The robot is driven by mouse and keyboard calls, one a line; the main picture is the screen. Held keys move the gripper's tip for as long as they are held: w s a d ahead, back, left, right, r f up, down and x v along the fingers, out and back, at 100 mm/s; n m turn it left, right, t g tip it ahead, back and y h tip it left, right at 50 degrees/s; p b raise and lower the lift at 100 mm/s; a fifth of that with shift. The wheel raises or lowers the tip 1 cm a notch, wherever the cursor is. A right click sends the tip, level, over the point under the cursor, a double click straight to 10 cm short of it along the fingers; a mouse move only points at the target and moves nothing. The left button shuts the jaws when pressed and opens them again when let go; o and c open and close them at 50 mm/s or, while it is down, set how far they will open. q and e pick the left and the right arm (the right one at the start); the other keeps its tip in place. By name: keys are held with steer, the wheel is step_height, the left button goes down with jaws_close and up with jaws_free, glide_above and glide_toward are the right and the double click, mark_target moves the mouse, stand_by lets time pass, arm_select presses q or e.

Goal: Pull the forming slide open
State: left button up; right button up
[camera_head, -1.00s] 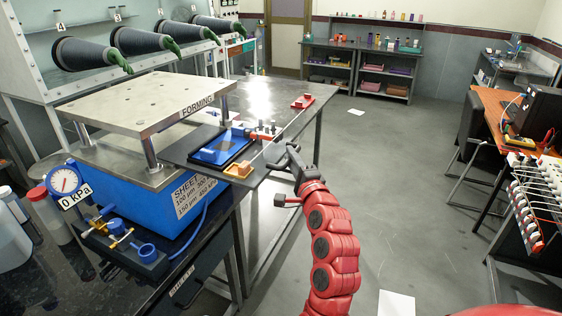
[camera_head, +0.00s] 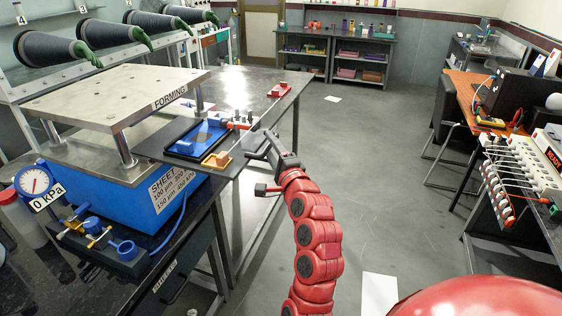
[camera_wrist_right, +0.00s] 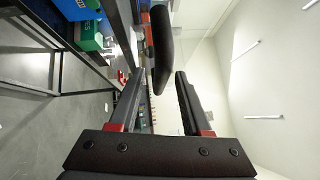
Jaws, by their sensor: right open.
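The forming press has a steel top plate (camera_head: 125,95) marked FORMING over a blue base (camera_head: 165,200). Its slide, a dark flat plate (camera_head: 238,168), sticks out to the right between the posts and over the bench edge. My right gripper (camera_head: 266,147) is at the slide's outer end. In the right wrist view a dark rounded bar (camera_wrist_right: 162,50), seemingly the slide's handle, shows between the open fingers (camera_wrist_right: 158,95), near their tips. I see no clear contact. My left gripper is out of view.
A red block (camera_head: 278,90) lies at the back of the bench. Clear floor (camera_head: 360,190) lies to the right of the bench, with an orange-topped table (camera_head: 465,88) beyond.

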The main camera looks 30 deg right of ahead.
steer(key=s+a+f+p, duration=0.2)
steer(key=s+p, duration=0.9)
steer(key=s, duration=0.5)
steer(key=shift+s, duration=0.4)
steer(key=shift+f, duration=0.1)
